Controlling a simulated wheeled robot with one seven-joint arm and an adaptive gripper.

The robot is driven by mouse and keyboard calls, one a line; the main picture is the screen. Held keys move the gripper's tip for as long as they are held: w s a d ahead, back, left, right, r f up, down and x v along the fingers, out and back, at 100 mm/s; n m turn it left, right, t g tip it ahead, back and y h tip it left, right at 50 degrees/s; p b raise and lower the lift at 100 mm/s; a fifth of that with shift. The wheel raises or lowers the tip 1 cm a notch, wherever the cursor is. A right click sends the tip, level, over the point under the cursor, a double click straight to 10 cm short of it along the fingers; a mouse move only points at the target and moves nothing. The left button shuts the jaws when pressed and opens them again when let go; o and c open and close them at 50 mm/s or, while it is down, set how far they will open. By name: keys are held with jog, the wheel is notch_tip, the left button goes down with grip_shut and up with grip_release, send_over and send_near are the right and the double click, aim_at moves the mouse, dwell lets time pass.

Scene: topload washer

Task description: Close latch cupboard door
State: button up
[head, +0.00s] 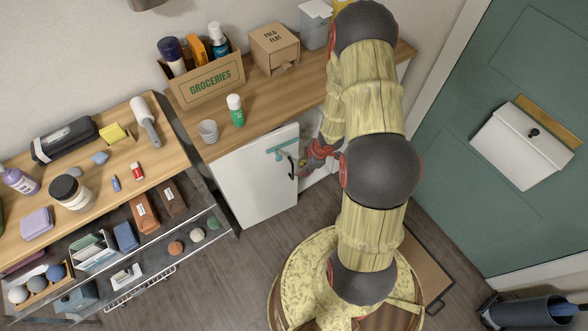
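The white cupboard door (252,182) is under the wooden counter, left of my arm. It carries a teal latch bar (283,147) near its top right and a dark handle (292,167) near its right edge. A pale surface of the cupboard (318,181) shows beyond that edge; how far the door stands ajar is hard to tell. My gripper (304,163), with red parts, is at the door's right edge, close to the handle. Contact cannot be made out. My arm hides part of the cupboard, and the fingers are too small to read.
The counter holds a groceries box (208,80), a cardboard box (274,48), a green bottle (236,110) and a grey cup (208,131). A cluttered shelf unit (105,175) stands at left. A teal door (510,150) is at right. Floor before the cupboard is clear.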

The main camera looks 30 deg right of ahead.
aim_at(293, 171)
jog(key=w+f+m+b, duration=0.1)
jog(key=f+m, duration=0.1)
jog(key=w+a+f+m+b, duration=0.1)
jog(key=f+m, duration=0.1)
jog(key=w+a+f+m+b, duration=0.1)
jog(key=f+b, duration=0.1)
jog(key=shift+w+a+f+m, duration=0.1)
jog(key=shift+w+f+m, duration=0.3)
jog(key=shift+t, duration=0.3)
jog(key=shift+c, duration=0.4)
grip_shut()
dwell(0.4)
